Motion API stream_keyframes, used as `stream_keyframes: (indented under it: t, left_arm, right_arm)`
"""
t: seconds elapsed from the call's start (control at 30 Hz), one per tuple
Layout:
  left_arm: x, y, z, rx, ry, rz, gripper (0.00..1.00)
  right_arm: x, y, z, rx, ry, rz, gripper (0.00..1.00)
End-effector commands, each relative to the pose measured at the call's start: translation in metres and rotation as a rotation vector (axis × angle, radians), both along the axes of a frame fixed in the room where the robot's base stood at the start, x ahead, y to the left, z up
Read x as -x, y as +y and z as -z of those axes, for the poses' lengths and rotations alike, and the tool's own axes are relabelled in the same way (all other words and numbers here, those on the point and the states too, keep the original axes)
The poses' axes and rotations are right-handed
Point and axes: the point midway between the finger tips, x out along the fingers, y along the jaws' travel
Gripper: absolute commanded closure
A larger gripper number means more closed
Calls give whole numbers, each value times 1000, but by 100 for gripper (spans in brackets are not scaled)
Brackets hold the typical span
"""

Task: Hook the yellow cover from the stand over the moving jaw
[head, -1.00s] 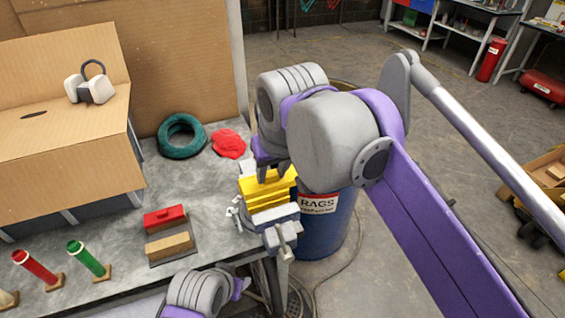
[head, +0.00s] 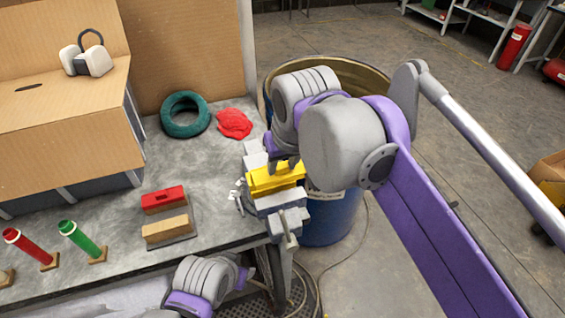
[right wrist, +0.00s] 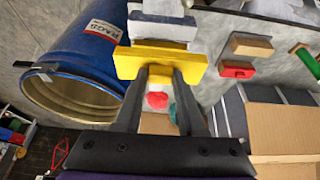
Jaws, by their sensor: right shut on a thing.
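The yellow cover (head: 277,184) is at the bench vise, just above or on its front grey jaw (head: 280,202); I cannot tell whether it touches. My right gripper (head: 284,163) is above the vise, shut on the cover. In the right wrist view the cover (right wrist: 160,62) lies as a wide bar across my right fingertips (right wrist: 160,74), with a grey jaw (right wrist: 160,30) beyond it.
A small stand with a red block (head: 164,198) and a wooden block (head: 167,230) is left of the vise. A green ring (head: 185,127) and red cloth (head: 234,124) lie behind. A blue drum (head: 330,222) stands right of the bench. Red and green tubes (head: 82,240) are at left.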

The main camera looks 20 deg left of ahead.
Motion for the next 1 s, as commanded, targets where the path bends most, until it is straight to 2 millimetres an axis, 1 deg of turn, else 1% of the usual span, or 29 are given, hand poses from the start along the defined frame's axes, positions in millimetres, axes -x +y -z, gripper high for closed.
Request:
stream_keyframes:
  t: [0.17, 0.5, 0.63, 1.0]
  left_arm:
    - [-1, 0, -4, 0, -2, 0, 50]
    - [4, 0, 14, 0, 8, 0, 50]
    - [5, 0, 18, 0, 10, 0, 50]
    - [6, 0, 19, 0, 11, 0, 50]
  right_arm:
    - [1, -1, 0, 0, -2, -1, 100]
    - [2, -1, 29, 0, 0, 0, 100]
    - [2, -1, 38, 0, 0, 0, 100]
    - [1, -1, 40, 1, -2, -1, 100]
